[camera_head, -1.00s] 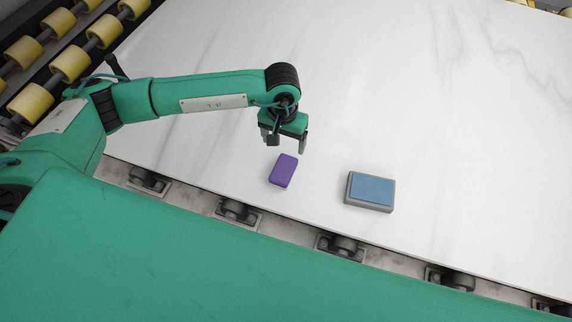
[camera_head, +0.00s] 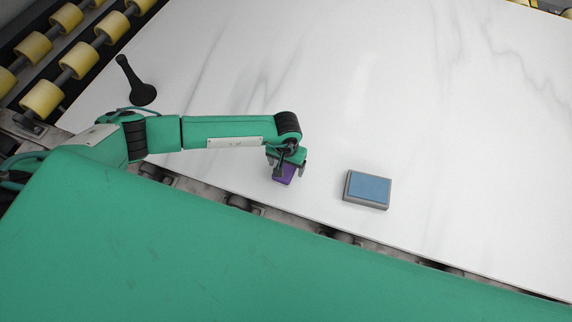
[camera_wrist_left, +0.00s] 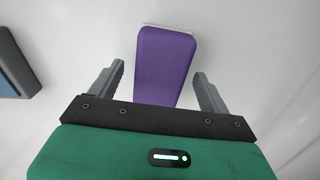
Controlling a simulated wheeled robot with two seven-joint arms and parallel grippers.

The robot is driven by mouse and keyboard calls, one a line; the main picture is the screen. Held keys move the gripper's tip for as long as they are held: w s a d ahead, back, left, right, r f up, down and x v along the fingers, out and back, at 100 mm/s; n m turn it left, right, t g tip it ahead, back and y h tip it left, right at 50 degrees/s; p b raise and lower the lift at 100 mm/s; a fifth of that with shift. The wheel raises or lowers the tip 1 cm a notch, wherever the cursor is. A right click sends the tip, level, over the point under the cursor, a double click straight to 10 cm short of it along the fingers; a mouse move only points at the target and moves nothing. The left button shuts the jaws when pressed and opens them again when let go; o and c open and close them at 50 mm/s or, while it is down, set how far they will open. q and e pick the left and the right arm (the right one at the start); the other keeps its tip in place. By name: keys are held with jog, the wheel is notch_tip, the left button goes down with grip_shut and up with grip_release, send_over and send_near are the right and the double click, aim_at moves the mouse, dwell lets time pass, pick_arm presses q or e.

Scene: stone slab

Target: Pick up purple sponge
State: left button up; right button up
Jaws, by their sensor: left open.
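The purple sponge (camera_head: 285,174) lies on the white stone slab, partly hidden by my left gripper (camera_head: 285,170) in the head view. In the left wrist view the purple sponge (camera_wrist_left: 165,62) lies between the two grey fingers of my left gripper (camera_wrist_left: 160,80), with a gap on each side. The left gripper is open and is over the sponge. The sponge's near end is hidden behind the gripper's body. My right gripper is not in view.
A blue-topped grey block (camera_head: 367,189) lies on the slab (camera_head: 430,110) to the right of the sponge. A black, flared object (camera_head: 137,82) stands at the left. Yellow rollers (camera_head: 80,62) line the upper left. The slab beyond is clear.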

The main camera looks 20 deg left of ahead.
aim_at(286, 166)
pick_arm(q)
jog(key=shift+f, duration=0.65)
jog(key=c, duration=1.1)
jog(key=shift+o, duration=0.2)
jog(key=shift+r, duration=0.15)
notch_tip(286, 166, up, 20)
jog(key=b, duration=0.6)
